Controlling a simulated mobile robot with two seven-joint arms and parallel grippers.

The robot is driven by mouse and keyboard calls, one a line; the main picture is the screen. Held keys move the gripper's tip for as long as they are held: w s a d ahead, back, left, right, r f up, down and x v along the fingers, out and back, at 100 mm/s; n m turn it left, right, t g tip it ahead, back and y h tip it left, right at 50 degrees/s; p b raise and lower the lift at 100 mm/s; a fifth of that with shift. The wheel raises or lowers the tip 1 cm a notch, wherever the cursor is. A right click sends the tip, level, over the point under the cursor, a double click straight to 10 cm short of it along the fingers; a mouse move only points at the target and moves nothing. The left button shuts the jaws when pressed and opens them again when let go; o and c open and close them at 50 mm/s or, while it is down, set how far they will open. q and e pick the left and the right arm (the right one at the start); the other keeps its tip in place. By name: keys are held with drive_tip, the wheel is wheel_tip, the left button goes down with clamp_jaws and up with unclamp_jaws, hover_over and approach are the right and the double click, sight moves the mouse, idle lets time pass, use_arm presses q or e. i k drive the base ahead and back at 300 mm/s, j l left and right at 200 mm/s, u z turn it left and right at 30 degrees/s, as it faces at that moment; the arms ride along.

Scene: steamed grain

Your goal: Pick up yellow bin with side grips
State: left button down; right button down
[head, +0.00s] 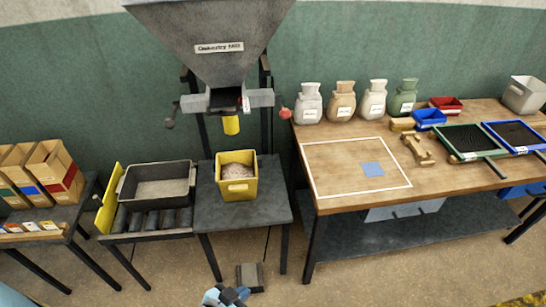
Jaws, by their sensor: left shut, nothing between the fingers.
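The yellow bin (238,188) stands upright on a dark stand (262,209), below the mill's yellow spout (231,125). Pale grain lies inside it, and a lighter slot or grip shows on its front wall. Its far side and most of its side walls are hidden. My left gripper (229,296) shows only partly at the bottom edge, blue, white and dark. It is shut and empty, well short of the bin and apart from it. My right gripper is not in view.
A dark grey tray (158,184) sits on a roller stand left of the bin, beside an upright yellow plate (108,212). The grey mill hopper (213,40) hangs above. A wooden table (430,185) stands right.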

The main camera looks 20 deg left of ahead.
sight(237, 172)
drive_tip(key=j+u, duration=0.15)
drive_tip(key=j, duration=0.3)
drive_tip(key=j+u, duration=0.15)
drive_tip(key=j, duration=0.25)
drive_tip(key=i+j+u, duration=0.15)
drive_tip(key=j, duration=0.3)
drive_tip(key=i+j+u, duration=0.15)
drive_tip(key=j, duration=0.25)
drive_tip(key=j+u, duration=0.15)
drive_tip(key=j, duration=0.25)
drive_tip(key=i+j+u, duration=0.15)
drive_tip(key=j, duration=0.25)
